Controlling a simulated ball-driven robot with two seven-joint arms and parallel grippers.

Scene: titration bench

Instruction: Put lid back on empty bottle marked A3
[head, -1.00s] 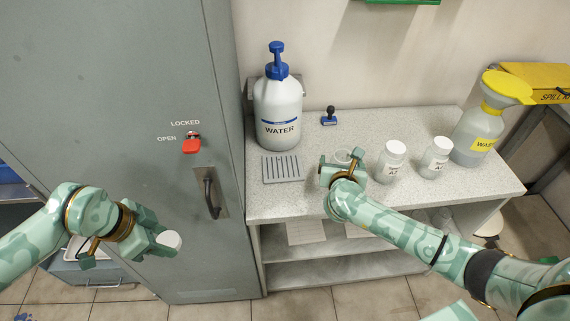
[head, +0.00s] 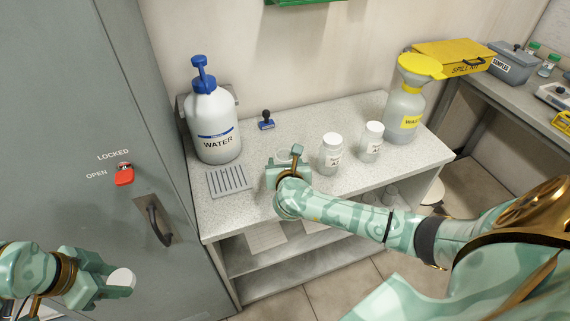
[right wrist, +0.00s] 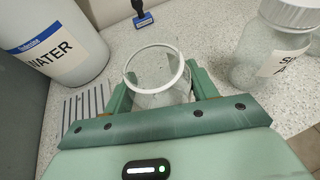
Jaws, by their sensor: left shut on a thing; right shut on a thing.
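My left gripper (head: 112,283) is shut on a white lid (head: 122,279), held in the air before the grey cabinet, at the lower left of the head view. My right gripper (head: 285,163) is shut on a clear, open bottle (right wrist: 160,88) at the bench. The right wrist view shows its bare rim and empty inside, upright between the two fingers. Its label is not visible, so I cannot read its mark. In the head view, the arm and gripper hide most of that bottle.
Two white-capped bottles stand right of my right gripper, one nearer (head: 331,153) and one farther (head: 371,141). A water bottle (head: 213,125), a grey drain grate (head: 229,180), a blue stamp (head: 266,121) and a yellow-topped waste bottle (head: 404,110) share the bench (head: 420,158).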

